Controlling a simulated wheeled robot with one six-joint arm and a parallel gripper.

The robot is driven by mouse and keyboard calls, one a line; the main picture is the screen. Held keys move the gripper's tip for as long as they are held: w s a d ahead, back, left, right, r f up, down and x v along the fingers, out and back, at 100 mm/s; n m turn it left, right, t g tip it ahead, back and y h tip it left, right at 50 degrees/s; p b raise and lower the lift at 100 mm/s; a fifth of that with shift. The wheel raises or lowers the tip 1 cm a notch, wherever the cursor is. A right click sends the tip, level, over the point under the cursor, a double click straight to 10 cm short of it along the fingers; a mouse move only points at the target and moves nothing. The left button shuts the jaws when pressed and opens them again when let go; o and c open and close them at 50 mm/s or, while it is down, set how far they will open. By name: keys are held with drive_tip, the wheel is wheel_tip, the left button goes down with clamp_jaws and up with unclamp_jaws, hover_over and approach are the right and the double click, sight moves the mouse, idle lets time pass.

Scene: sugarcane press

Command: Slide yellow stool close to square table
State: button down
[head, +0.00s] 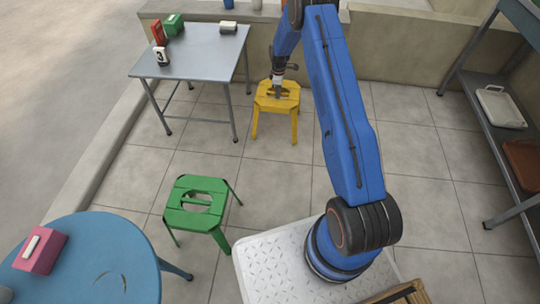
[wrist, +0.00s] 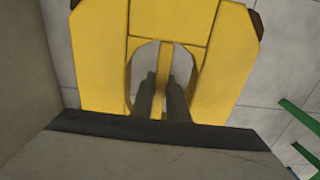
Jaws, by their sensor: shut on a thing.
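The yellow stool (head: 277,98) stands upright on the tiled floor, just right of the square table, with a small gap between them. The grey square table (head: 190,52) stands at the upper left. My gripper (head: 278,92) reaches down onto the stool's seat from above. In the wrist view, the yellow stool (wrist: 100,50) fills the upper middle, and my gripper (wrist: 162,82) has its fingers in the seat opening, shut on the narrow yellow bar between them. The stool's far legs are partly hidden.
A green stool (head: 196,204) stands nearer, below the square table. A blue round table (head: 85,258) with a pink box (head: 40,250) is at the lower left. A low wall (head: 400,56) runs behind the yellow stool. A shelf (head: 505,140) stands right. Floor between is clear.

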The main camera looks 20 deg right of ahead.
drive_tip(key=shift+w+d, duration=0.1)
drive_tip(key=shift+w, duration=0.15)
drive_tip(key=shift+w+d, duration=0.4)
drive_tip(key=shift+w, duration=0.4)
drive_tip(key=shift+w+d, duration=0.35)
drive_tip(key=shift+w, duration=0.5)
drive_tip(key=shift+w+d, duration=0.4)
drive_tip(key=shift+w, duration=0.4)
drive_tip(key=c, duration=1.8)
unclamp_jaws()
drive_tip(key=shift+o, duration=0.2)
drive_tip(key=shift+r, duration=0.1)
drive_tip(key=shift+r, duration=4.95)
